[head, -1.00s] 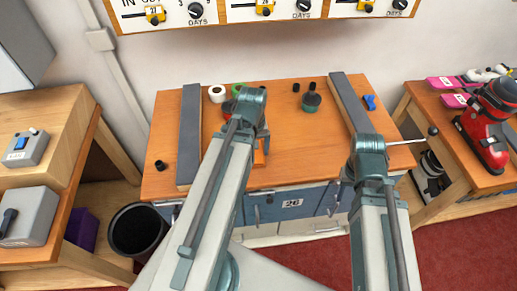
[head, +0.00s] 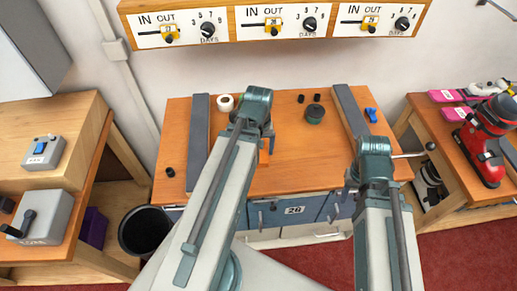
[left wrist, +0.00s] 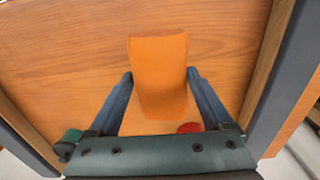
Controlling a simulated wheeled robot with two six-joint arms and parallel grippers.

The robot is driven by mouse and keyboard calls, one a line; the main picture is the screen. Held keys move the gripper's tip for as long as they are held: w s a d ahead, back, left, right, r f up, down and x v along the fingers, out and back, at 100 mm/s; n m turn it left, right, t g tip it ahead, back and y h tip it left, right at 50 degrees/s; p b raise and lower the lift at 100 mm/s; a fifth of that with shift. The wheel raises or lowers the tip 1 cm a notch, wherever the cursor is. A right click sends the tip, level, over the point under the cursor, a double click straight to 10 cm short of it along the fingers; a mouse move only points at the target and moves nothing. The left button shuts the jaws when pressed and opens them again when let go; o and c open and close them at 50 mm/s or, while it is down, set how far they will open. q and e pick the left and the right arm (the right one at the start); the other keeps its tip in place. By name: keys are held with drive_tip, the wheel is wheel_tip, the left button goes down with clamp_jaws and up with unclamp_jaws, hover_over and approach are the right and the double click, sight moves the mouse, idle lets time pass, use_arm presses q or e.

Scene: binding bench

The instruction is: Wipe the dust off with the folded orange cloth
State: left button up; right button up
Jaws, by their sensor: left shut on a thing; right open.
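The folded orange cloth (left wrist: 160,95) is held between the two fingers of my left gripper (left wrist: 159,73) in the left wrist view, over the orange-brown wooden bench top (left wrist: 60,40). I cannot tell whether it touches the wood. In the head view my left arm hides most of the cloth, and only a small orange edge (head: 264,157) shows. My right gripper (head: 350,180) is open and empty at the bench's front edge, partly hidden by its wrist. I cannot make out any dust on the bench top.
Grey bars (head: 198,140) (head: 349,112) run along both sides of the bench top. A white roll (head: 225,102), a dark green pot (head: 315,113) and small black pieces stand towards the back. A red round thing (left wrist: 190,127) lies close to my left gripper. A black bin (head: 143,230) stands at left.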

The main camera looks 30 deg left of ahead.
use_arm(q)
wheel_tip(320, 180, up, 3)
drive_tip(key=p, duration=0.3)
drive_tip(key=shift+r, duration=0.1)
idle(0.4)
drive_tip(key=o, duration=0.5)
drive_tip(key=shift+c, duration=0.2)
drive_tip(key=c, duration=0.5)
